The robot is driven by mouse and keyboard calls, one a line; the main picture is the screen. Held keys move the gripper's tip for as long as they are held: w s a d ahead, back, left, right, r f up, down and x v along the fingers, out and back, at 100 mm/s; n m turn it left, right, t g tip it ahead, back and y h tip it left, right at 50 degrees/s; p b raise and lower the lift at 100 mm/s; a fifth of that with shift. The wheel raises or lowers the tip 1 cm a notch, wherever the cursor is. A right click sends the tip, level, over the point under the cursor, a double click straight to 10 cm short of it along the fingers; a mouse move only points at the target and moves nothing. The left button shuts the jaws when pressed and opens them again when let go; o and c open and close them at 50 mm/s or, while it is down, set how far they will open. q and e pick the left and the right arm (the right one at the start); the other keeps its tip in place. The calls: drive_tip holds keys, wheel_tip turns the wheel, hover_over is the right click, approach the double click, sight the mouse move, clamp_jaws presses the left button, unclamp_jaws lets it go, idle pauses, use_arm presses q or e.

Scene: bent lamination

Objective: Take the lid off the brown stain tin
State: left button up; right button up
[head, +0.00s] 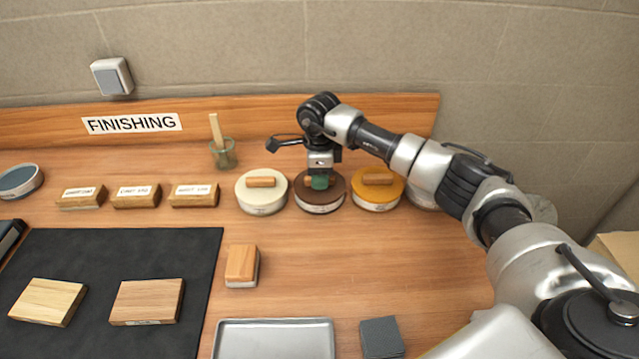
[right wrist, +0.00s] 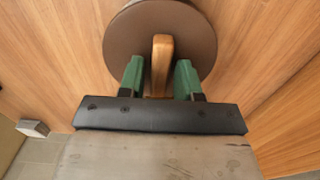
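The brown stain tin (head: 318,203) stands at the back of the bench, between a cream tin and an orange-yellow tin. Its brown lid (right wrist: 125,40) is on it, with a wooden bar handle (right wrist: 162,62) across the top. My right gripper (head: 320,182) is directly above this lid, pointing down. In the right wrist view its green fingers (right wrist: 159,76) are on either side of the handle, with a gap on each side, so it is open. The gripper hides part of the lid in the head view. My left gripper is not in view.
The cream tin (head: 262,201) and the orange-yellow tin (head: 377,198) are close on either side. Another tin is partly behind my right arm. A glass jar with a stick (head: 223,152) and several labelled wooden blocks (head: 194,195) stand left.

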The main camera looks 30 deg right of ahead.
clamp_jaws()
